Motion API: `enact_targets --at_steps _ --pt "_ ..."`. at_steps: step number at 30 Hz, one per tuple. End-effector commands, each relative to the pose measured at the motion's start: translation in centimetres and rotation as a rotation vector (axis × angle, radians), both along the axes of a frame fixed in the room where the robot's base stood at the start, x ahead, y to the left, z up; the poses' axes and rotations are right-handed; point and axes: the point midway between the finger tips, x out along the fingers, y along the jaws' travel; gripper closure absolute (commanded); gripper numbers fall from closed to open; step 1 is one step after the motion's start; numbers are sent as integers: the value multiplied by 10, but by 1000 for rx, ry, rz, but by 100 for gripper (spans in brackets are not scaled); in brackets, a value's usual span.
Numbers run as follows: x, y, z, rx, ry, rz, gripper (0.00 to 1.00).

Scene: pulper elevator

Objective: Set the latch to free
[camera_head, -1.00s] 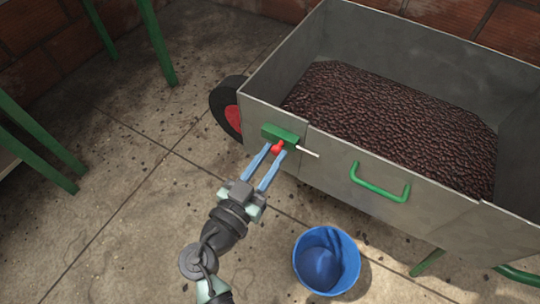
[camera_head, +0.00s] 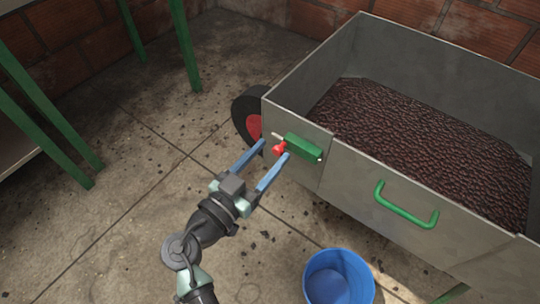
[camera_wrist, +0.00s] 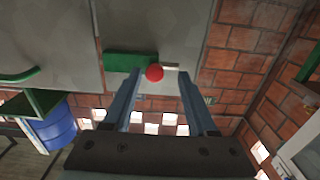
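The latch on the cart's side wall has a green housing (camera_head: 304,148), a red knob (camera_head: 279,149) and a pale bolt. The bolt now sticks out of the housing's left end, and its other end is about flush at the right. The knob sits at the left part of the housing. My gripper (camera_head: 274,149) is open, with its blue fingers on either side of the knob. In the wrist view the red knob (camera_wrist: 154,73) lies between the spread fingers, with gaps, and the green housing (camera_wrist: 126,61) is behind the left finger.
The metal cart (camera_head: 345,185) holds a heap of dark red cherries (camera_head: 420,140). A green handle (camera_head: 405,212) juts from its side, right of the latch. A blue bucket (camera_head: 338,278) stands on the floor below. Green table legs (camera_head: 185,45) are at the left.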

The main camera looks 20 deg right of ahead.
Motion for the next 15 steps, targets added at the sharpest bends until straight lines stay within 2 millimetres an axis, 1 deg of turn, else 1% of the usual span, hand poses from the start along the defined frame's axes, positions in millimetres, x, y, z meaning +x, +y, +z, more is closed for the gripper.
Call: enact_targets --at_steps 7,10,13,15 --pt "-1 -2 0 -1 -1 -5 41" --pt "-3 1 1 -1 -1 -6 41" --pt "-9 10 2 -1 0 -3 41" --pt "-17 20 3 -1 2 -2 41"
